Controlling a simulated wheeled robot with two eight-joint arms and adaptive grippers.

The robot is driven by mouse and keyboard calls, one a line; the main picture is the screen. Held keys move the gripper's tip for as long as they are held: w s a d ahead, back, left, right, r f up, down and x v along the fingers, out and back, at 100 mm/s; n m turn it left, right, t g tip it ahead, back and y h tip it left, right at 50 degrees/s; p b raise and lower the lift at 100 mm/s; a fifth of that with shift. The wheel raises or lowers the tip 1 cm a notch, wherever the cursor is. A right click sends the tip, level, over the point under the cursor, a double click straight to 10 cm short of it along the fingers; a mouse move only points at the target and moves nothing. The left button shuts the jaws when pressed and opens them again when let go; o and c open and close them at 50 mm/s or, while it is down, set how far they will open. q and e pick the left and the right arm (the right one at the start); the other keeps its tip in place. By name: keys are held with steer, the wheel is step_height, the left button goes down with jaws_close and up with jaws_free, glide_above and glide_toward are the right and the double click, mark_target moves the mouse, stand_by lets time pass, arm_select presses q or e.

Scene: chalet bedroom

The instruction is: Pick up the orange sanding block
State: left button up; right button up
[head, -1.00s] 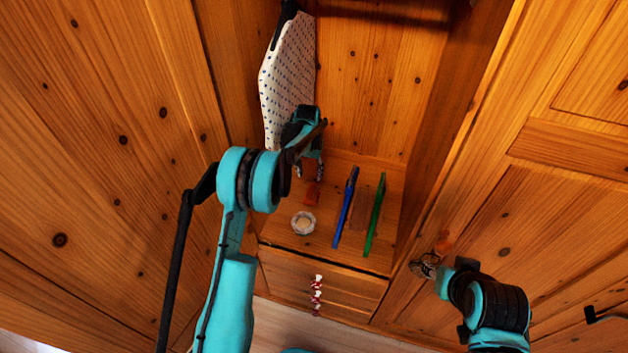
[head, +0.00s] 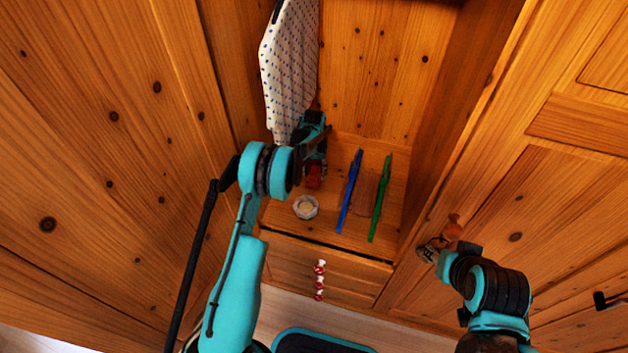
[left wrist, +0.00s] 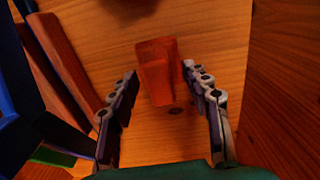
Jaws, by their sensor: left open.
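The orange sanding block (head: 314,178) lies on the wooden cabinet floor, at the left of the back part. In the left wrist view the block (left wrist: 157,68) is near the top centre, with its near end between the finger tips. My left gripper (head: 314,165) is open over it, and its fingers partly hide the block in the head view. My right gripper (head: 428,250) is by the cabinet door at right.
A round pale dish (head: 305,207) stands in front of the block. A blue stick (head: 349,192), a brown block (head: 365,192) and a green stick (head: 380,198) lie to its right. A patterned ironing board (head: 289,75) stands behind at left. An orange knob (head: 453,229) is near my right gripper.

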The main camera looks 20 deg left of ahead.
mark_target(314, 171)
arm_select(q)
steer(key=shift+r, duration=0.1)
steer(key=shift+c, duration=1.2)
jaws_close()
steer(key=shift+r, duration=0.55)
step_height(314, 171, up, 6)
steer(key=p, duration=0.3)
steer(key=shift+r, duration=0.25)
steer(key=s+d+p, duration=0.1)
steer(key=s+d, duration=0.2)
steer(key=s, duration=0.5)
steer(key=s+d+p, duration=0.1)
steer(key=s+d, duration=0.2)
steer(key=s, duration=0.6)
steer(key=shift+d+f+p, duration=0.2)
steer(key=shift+f+p, duration=0.1)
